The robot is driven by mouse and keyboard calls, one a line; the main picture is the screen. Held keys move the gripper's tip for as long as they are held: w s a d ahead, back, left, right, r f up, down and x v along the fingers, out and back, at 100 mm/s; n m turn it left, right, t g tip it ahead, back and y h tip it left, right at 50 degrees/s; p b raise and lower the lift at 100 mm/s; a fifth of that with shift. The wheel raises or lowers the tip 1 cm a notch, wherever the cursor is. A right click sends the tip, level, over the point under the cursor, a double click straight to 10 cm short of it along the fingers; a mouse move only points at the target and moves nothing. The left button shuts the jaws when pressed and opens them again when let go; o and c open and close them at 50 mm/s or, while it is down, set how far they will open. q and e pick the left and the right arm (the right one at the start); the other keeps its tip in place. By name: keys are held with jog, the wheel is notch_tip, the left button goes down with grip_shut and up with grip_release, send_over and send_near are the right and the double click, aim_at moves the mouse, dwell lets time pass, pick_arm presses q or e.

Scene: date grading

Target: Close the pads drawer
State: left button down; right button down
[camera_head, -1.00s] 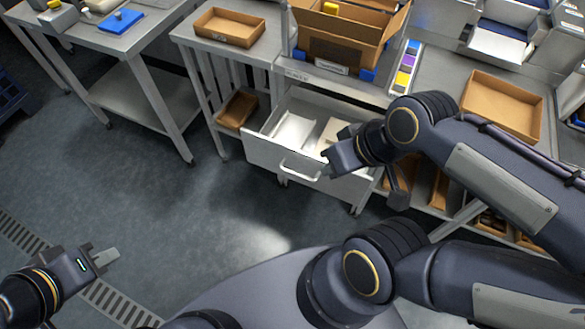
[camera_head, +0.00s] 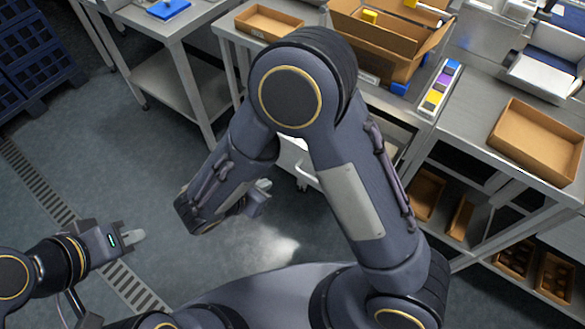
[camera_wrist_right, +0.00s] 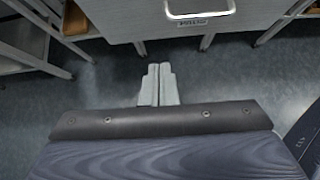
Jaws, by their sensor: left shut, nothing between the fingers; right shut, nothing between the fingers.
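The pads drawer is mostly hidden behind my right arm in the head view; only a pale sliver of it (camera_head: 300,168) shows, so how far out it stands is hard to tell. In the right wrist view its grey front (camera_wrist_right: 125,15) spans the top, with a pale bar handle (camera_wrist_right: 200,14) and a small label below it. My right gripper (camera_wrist_right: 158,68) is shut and empty, below and left of the handle in that view, apart from it. It also shows in the head view (camera_head: 266,185). My left gripper (camera_head: 142,235) is shut and empty over the floor at the left.
A cardboard box (camera_head: 385,45) stands on the bench above the drawer. Cardboard trays (camera_head: 268,22) and (camera_head: 537,140) lie left and right of it. A side table (camera_head: 185,25) stands at upper left. The floor in front is clear.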

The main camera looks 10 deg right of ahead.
jog(key=x, duration=0.4)
jog(key=w+r+x, duration=0.1)
jog(key=x, duration=0.3)
jog(key=d+p+x, duration=0.1)
jog(key=x, duration=0.4)
jog(key=shift+w+r, duration=0.15)
jog(key=shift+r, duration=0.3)
